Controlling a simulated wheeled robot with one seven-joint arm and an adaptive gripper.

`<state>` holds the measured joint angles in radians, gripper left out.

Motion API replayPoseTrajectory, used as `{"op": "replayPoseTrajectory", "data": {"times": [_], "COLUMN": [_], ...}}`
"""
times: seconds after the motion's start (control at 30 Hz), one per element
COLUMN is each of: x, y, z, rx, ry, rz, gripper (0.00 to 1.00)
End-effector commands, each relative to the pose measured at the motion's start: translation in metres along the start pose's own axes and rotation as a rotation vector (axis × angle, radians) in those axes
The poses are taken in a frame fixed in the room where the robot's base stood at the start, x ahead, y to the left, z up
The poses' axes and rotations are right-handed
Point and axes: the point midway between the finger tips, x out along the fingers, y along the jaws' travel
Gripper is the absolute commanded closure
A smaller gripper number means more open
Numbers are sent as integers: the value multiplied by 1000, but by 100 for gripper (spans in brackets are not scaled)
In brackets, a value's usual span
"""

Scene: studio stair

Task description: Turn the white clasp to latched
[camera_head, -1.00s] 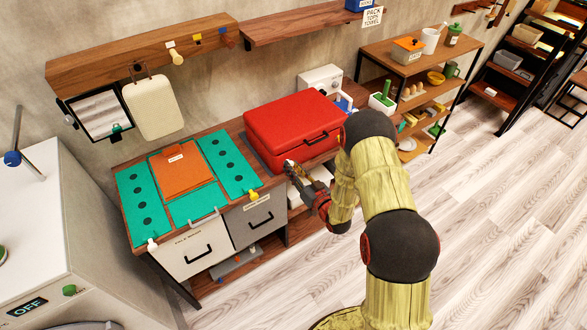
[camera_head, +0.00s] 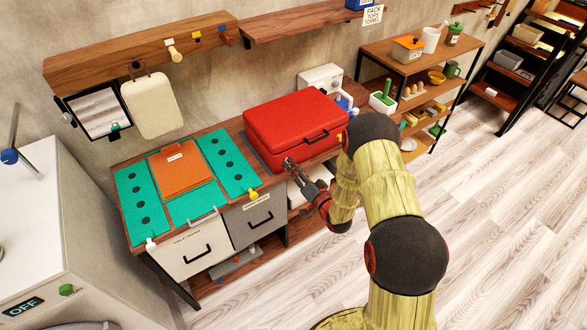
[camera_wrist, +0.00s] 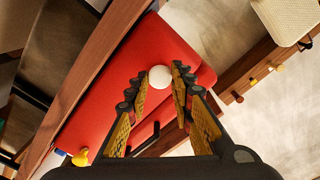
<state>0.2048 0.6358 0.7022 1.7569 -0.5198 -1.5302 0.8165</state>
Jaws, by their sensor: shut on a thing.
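The white clasp shows in the wrist view as a round white knob (camera_wrist: 160,77) at the front of the red case (camera_wrist: 120,92). My gripper (camera_wrist: 160,84) has its two fingertips on either side of the knob and is shut on it. In the head view the closed red case (camera_head: 295,125) stands on the bench, with a dark handle on its front. My gripper (camera_head: 289,163) is at the case's lower front left corner there. The knob is hidden by my fingers in that view, and its turn angle cannot be told.
A yellow knob (camera_head: 253,194) sits at the bench's front edge, left of my gripper. Grey (camera_head: 255,218) and white (camera_head: 192,250) drawers are below. Teal panels (camera_head: 225,162) and an orange folder (camera_head: 180,168) lie left of the case. The floor at right is clear.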

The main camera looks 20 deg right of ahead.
Motion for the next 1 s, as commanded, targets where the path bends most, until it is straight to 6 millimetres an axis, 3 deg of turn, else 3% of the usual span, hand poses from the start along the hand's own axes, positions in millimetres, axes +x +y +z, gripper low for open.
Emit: {"op": "replayPoseTrajectory", "data": {"times": [1.0], "x": [0], "y": [2], "z": [0], "rx": [900], "ry": [2], "rz": [2], "gripper": [100]}}
